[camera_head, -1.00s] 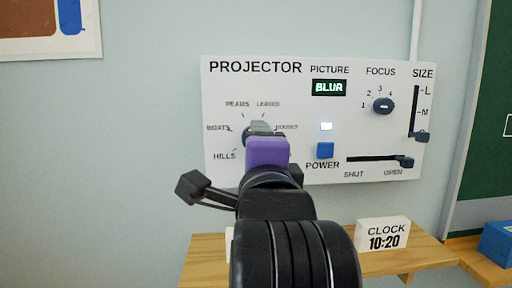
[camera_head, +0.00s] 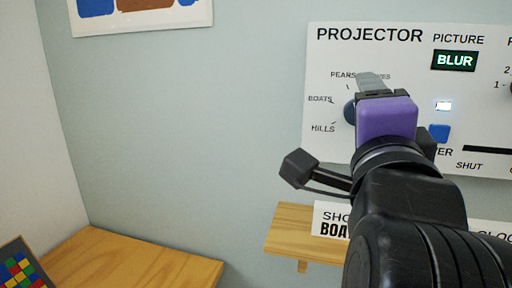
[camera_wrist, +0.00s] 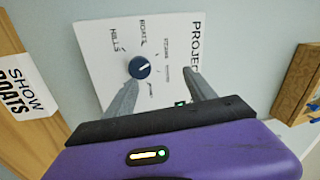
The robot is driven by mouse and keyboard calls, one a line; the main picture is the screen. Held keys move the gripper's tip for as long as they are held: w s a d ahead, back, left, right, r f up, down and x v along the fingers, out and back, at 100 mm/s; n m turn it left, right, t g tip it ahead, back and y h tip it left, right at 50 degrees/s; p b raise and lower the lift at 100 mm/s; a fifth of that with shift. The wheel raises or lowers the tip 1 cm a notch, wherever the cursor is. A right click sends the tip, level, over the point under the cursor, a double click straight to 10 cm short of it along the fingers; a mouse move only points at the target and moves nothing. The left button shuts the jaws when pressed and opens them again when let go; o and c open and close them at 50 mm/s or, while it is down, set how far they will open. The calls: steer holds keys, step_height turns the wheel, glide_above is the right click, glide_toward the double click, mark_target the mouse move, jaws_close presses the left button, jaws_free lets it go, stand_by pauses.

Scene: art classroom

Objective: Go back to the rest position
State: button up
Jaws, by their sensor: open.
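My gripper (camera_head: 372,82) is raised in front of the white projector panel (camera_head: 390,38) and hides part of its picture dial. In the wrist view its two grey fingers (camera_wrist: 161,79) are spread apart with nothing held between them. The dark blue dial knob (camera_wrist: 140,67) shows between and beyond the fingers. The knob's left edge (camera_head: 350,111) also shows beside my gripper in the head view. The panel's picture display (camera_head: 455,60) reads BLUR.
A wooden shelf (camera_head: 287,234) below the panel holds a white card (camera_head: 328,218) reading SHOW BOATS. A wooden table (camera_head: 140,262) with a colourful grid board (camera_head: 20,270) stands at the lower left. The wall left of the panel is clear below a picture (camera_head: 140,12).

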steer(key=s+a+f+n+t+y, duration=0.2)
steer(key=a+n+t+y, duration=0.35)
steer(key=n, duration=0.65)
steer(key=s+f+n+g+y+p, duration=0.1)
steer(key=s+f+n+y, duration=0.2)
steer(key=f+n, duration=0.35)
steer(key=s+f+n+g+y+p, duration=0.1)
steer(key=s+f+n+y, duration=0.15)
steer(key=f, duration=0.65)
steer(key=s+d+f+g+h+p, duration=0.1)
steer(key=s+d+f+g, duration=0.3)
steer(key=s+f, duration=0.7)
steer(key=s+d+f+m+g+h+p, duration=0.1)
steer(key=s+d+f+g+h, duration=0.2)
steer(key=s+f, duration=0.8)
steer(key=s+d+g, duration=0.1)
steer(key=s, duration=0.5)
steer(key=shift+d+f+h, duration=0.3)
